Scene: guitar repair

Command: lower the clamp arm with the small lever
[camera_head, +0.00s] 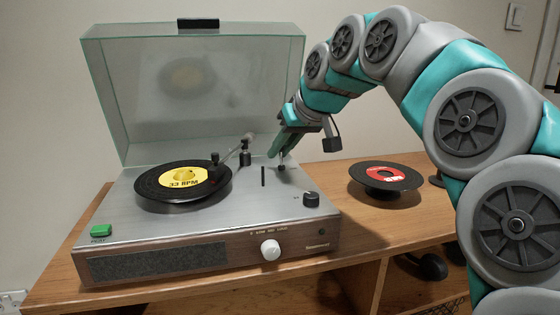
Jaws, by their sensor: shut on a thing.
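The frame shows a record player (225,205) with its clear lid up. Its tonearm (232,152) runs from a pivot at the back right, and its head (214,160) is over the right part of a black record with a yellow label (185,177). I cannot tell whether the needle touches the record. A small lever (282,166) stands on the deck right of the tonearm pivot. My gripper (279,150) points down at it from above and is shut on it; the fingers partly hide the lever's top. No separate clamp arm shows.
A slot (263,177) and a dark knob (311,199) are on the deck near the lever. The raised lid (125,105) stands close behind my gripper. A white knob (270,249) is in front.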

